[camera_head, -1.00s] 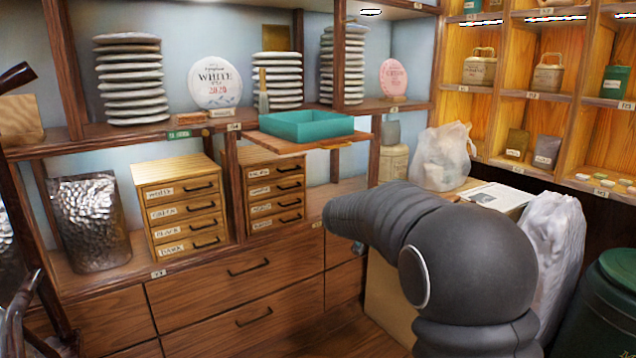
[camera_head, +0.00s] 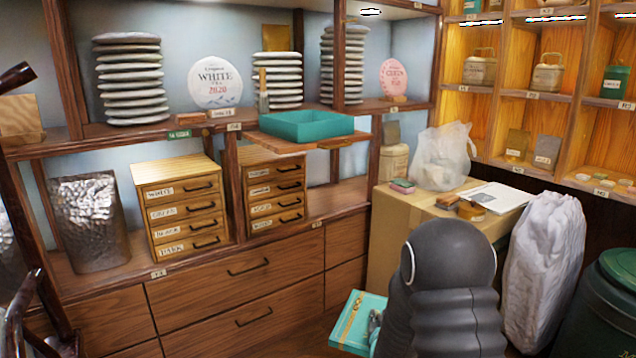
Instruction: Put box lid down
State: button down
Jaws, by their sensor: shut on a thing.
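The teal box lid (camera_head: 347,333), with a gold ribbon band, is low in front of the drawers, left of my arm. My gripper (camera_head: 373,322) is shut on it at its right side. My dark arm hides most of the gripper and the lid's right part. The lid looks tilted, and I cannot tell whether anything is under it. The open teal box (camera_head: 305,133) sits on the pull-out wooden board (camera_head: 281,146) at the shelf, its inside in view.
A cardboard box (camera_head: 385,230) stands right of the lid, with small boxes, a plastic bag (camera_head: 442,158) and paper (camera_head: 497,197) on top. A wrapped white bag (camera_head: 545,260) and a green bin (camera_head: 606,300) stand at the right. Drawer fronts (camera_head: 240,310) lie behind the lid.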

jog(key=s+a+f+n+y, duration=0.1)
jog(key=s+f, duration=0.2)
jog(key=s, duration=0.7)
jog(key=shift+f, duration=0.35)
jog(key=shift+s, duration=0.1)
